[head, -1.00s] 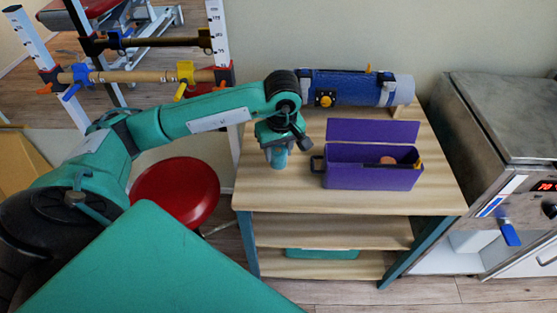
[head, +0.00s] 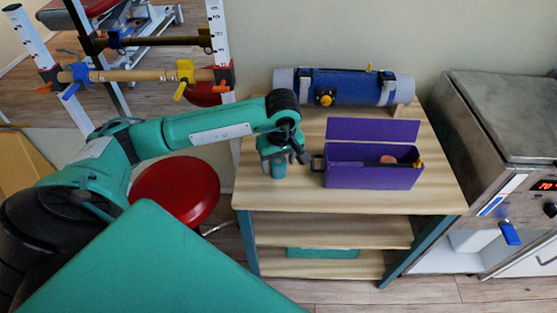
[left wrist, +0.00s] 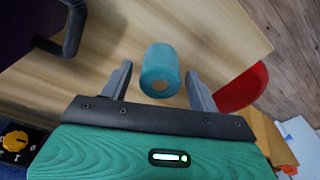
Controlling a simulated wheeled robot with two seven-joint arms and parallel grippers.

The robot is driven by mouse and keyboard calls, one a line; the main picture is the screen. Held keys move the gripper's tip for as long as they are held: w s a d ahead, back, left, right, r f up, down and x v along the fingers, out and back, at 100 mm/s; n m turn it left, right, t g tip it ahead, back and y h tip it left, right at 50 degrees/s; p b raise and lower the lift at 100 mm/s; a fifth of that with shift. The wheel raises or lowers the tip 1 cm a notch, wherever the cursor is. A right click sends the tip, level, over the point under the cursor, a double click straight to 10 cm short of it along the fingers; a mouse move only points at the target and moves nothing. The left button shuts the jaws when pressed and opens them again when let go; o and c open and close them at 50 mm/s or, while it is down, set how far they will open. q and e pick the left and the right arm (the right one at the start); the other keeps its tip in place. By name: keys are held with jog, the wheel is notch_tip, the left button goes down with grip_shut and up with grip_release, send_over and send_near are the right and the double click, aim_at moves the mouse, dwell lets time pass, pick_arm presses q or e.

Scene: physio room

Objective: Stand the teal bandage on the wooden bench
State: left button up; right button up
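The teal bandage (head: 279,170) is a small roll on the left part of the wooden bench (head: 350,204). It appears upright, with its round end and pale core towards the camera in the left wrist view (left wrist: 160,74). My left gripper (head: 275,163) is over it and hides its upper part in the head view. In the left wrist view the two fingers (left wrist: 158,70) are spread on either side of the bandage, with a gap to each side. My right gripper is not in view.
A purple open box (head: 370,178) stands close to the right of my left gripper. A blue roll (head: 345,87) lies along the bench's back. A red stool (head: 175,192) is at the left, and a steel cabinet (head: 500,115) at the right. The bench's front strip is clear.

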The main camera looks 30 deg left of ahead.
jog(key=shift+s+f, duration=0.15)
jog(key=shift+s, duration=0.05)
pick_arm(q)
jog(key=shift+r, duration=0.2)
